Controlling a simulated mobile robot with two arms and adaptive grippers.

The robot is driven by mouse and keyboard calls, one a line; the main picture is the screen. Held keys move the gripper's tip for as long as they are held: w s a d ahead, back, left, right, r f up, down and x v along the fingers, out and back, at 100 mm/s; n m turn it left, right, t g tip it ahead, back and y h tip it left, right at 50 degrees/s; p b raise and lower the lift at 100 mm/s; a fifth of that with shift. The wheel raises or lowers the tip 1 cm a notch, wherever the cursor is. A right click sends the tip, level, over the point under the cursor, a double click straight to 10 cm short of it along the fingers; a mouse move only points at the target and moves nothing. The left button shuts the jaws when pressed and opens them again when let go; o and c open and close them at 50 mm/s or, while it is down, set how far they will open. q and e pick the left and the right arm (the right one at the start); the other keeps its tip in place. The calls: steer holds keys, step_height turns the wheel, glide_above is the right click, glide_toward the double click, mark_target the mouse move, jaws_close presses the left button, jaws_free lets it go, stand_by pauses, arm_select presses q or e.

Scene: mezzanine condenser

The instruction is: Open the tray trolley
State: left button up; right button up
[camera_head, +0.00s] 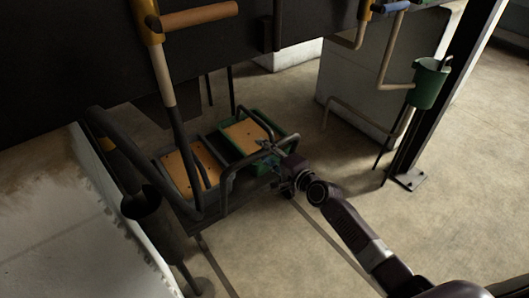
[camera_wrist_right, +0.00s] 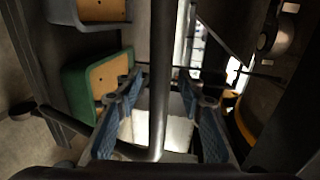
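The tray trolley (camera_head: 178,207) is a low dark metal frame on the floor, left of centre in the head view. It holds a grey-rimmed tray (camera_head: 166,172) and a green tray (camera_head: 291,138), both with orange-brown insides. A bent dark handle bar (camera_head: 226,190) rises at its near right side. My right gripper (camera_head: 276,172) is at this bar. In the right wrist view, the gripper (camera_wrist_right: 158,100) is open, its blue-padded fingers on either side of a dark bar (camera_wrist_right: 160,60), with gaps visible. The green tray (camera_wrist_right: 75,90) shows at left there. My left gripper is not in view.
A large dark panel (camera_head: 70,50) with pipes overhangs the trolley's far left. A pale cabinet (camera_head: 350,85), a green bucket (camera_head: 429,84) and a dark post (camera_head: 440,110) stand at right. A pale slab (camera_head: 60,220) lies at left.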

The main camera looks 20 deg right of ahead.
steer(key=shift+c, duration=0.7)
jaws_close()
steer(key=shift+f, duration=0.1)
